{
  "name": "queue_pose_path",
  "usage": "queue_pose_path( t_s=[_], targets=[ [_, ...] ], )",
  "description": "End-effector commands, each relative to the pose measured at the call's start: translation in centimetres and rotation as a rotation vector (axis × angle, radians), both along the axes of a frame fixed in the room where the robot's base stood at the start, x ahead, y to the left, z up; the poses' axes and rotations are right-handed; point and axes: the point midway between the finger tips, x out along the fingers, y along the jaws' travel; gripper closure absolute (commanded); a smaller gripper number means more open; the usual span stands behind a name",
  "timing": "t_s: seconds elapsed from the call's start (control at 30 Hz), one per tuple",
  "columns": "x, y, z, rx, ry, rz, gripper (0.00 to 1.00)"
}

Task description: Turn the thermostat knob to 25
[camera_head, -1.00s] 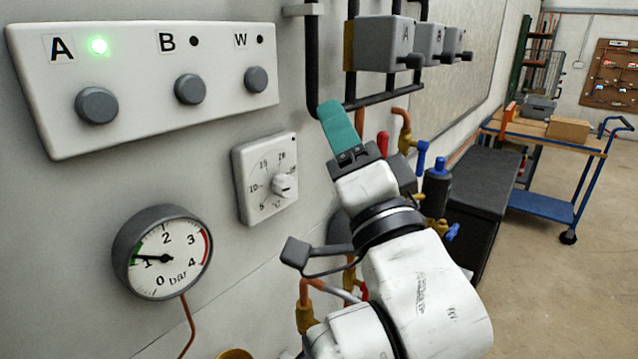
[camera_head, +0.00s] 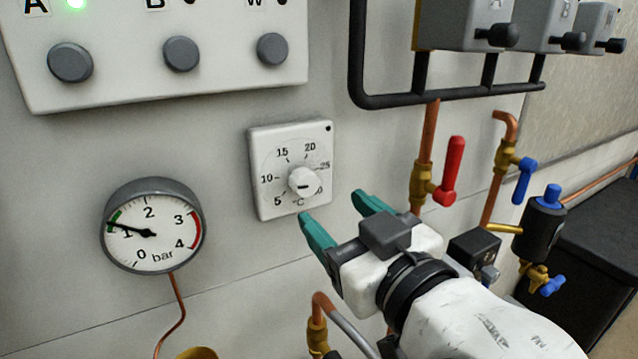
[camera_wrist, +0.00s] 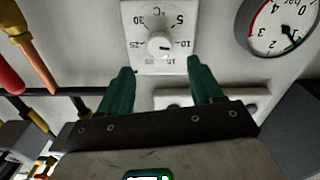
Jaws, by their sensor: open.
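The thermostat (camera_head: 262,202) is a white square plate on the wall with a dial of numbers from 5 to 30. Its round white knob (camera_head: 303,181) is in the middle. A small dark mark shows on the knob; in the wrist view the knob (camera_wrist: 158,42) appears upside down with its mark seemingly towards 10, but it is too small to be sure. My gripper (camera_head: 332,206) has two teal fingers, spread apart and empty. In the head view they are just below and right of the knob, pointing at the wall. In the wrist view the knob lies beyond and between the fingertips.
A pressure gauge (camera_head: 152,226) is left of the thermostat, and a panel with several grey buttons (camera_head: 181,55) is above. A red-handled valve (camera_head: 449,172) and copper pipes are to the right. Black pipework (camera_head: 440,97) runs above right. The wall around the thermostat is clear.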

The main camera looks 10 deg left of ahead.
Motion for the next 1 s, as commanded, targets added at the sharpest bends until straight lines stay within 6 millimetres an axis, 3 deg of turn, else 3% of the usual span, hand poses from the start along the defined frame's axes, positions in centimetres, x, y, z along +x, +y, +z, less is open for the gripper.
queue_pose_path(
  t_s=[0.3,0.5,0.93,1.0],
  targets=[
    [4.9,3.2,0.2,0.003,0.002,0.000,0.35],
    [6.9,4.5,0.1,0.003,0.001,-0.002,0.35],
    [7.7,4.9,0.0,0.002,0.000,-0.002,0.35],
    [7.7,4.9,0.0,0.002,0.000,-0.002,0.41]
  ],
)
